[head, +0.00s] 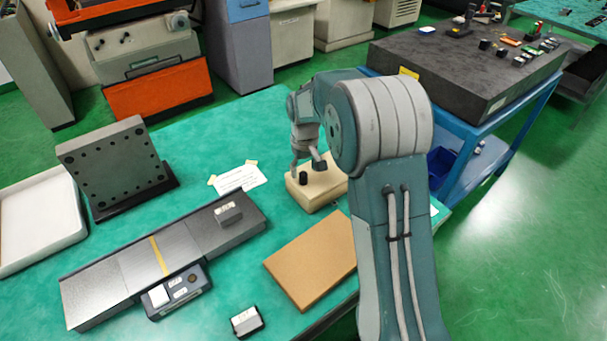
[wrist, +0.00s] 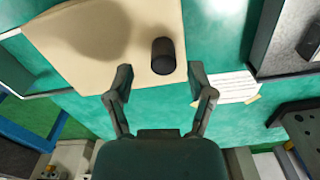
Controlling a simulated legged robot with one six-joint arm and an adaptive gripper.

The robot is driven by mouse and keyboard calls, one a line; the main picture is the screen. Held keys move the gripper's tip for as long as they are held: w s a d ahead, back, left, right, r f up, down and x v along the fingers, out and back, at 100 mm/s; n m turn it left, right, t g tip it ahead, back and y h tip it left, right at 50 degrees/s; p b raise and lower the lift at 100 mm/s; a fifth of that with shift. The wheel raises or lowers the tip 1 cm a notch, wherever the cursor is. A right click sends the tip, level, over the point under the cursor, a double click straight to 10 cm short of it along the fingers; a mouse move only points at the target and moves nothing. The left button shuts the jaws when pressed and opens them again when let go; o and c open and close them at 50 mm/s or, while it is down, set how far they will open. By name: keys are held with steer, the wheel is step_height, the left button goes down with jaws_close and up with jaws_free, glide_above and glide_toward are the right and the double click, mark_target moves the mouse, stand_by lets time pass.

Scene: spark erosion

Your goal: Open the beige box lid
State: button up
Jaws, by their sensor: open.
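The beige box (head: 325,193) sits on the green table, partly hidden behind my arm. A black round knob (head: 303,178) stands on its top. In the wrist view the beige top (wrist: 80,45) fills the upper left, with the black knob (wrist: 163,56) near its right edge. My gripper (head: 307,165) is above the box, pointing down. In the wrist view my gripper (wrist: 161,82) is open and empty, with the knob lined up between the fingertips and just beyond them. I see no contact. The seam between lid and box cannot be made out.
A brown board (head: 313,261) lies in front of the box. A taped paper (head: 238,178) and a long grey plate (head: 140,265) lie to the left. A drilled block (head: 115,165) and white tray (head: 40,222) stand farther left. A dark slab (head: 460,65) on a blue cart is right.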

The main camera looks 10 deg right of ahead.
step_height(320, 180, down, 2)
steer(key=shift+f, duration=0.2)
steer(key=shift+a, duration=0.35)
steer(key=shift+d, duration=0.15)
jaws_close()
steer(key=w+d, duration=0.1)
steer(key=d, duration=0.3)
steer(key=w+d, duration=0.2)
steer(key=d, duration=0.3)
steer(key=w+d, duration=0.2)
steer(key=d, duration=0.2)
steer(key=shift+w+d+f, duration=0.15)
steer(key=shift+w+d, duration=0.1)
steer(key=shift+d, duration=0.05)
steer(key=shift+a, duration=0.1)
jaws_free()
